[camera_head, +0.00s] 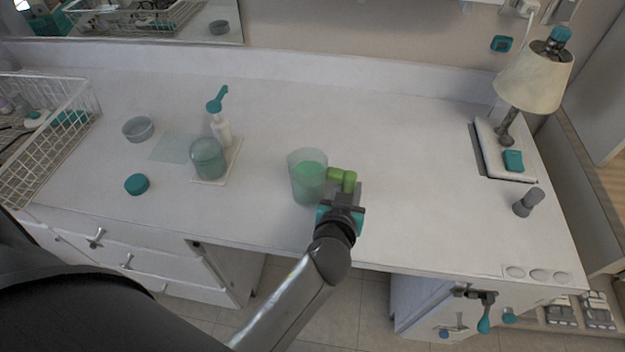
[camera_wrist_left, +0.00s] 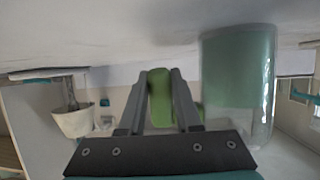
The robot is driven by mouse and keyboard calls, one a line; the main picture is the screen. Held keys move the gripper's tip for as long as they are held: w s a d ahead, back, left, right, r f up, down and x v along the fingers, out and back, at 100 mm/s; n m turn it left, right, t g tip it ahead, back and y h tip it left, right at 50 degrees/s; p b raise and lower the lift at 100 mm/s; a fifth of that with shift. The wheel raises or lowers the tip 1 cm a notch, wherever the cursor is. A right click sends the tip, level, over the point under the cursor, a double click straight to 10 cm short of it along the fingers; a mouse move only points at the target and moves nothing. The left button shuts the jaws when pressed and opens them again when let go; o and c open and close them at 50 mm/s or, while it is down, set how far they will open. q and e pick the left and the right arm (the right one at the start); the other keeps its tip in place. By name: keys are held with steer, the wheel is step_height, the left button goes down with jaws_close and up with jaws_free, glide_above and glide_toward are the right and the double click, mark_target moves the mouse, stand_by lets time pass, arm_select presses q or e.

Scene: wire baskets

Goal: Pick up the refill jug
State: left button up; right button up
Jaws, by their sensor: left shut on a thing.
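The refill jug (camera_head: 307,178) is a clear cup with green contents and a light green handle (camera_head: 342,177) on its right side. It stands upright on or just over the white counter, near the front edge; I cannot tell whether it touches. My left gripper (camera_head: 346,190) is shut on the handle. In the left wrist view the green handle (camera_wrist_left: 160,98) sits between the two fingers of the gripper (camera_wrist_left: 161,100), and the jug body (camera_wrist_left: 238,85) is beside them on the right. That picture appears upside down. My right gripper is not in view.
A grey bowl (camera_head: 138,129), a teal lid (camera_head: 136,184) and a wire basket (camera_head: 45,130) are farther left. A lamp (camera_head: 535,78) stands at right. The counter's middle is clear.

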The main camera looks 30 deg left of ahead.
arm_select(q)
jaws_close()
steer(key=shift+r, duration=0.1)
stand_by(0.8)
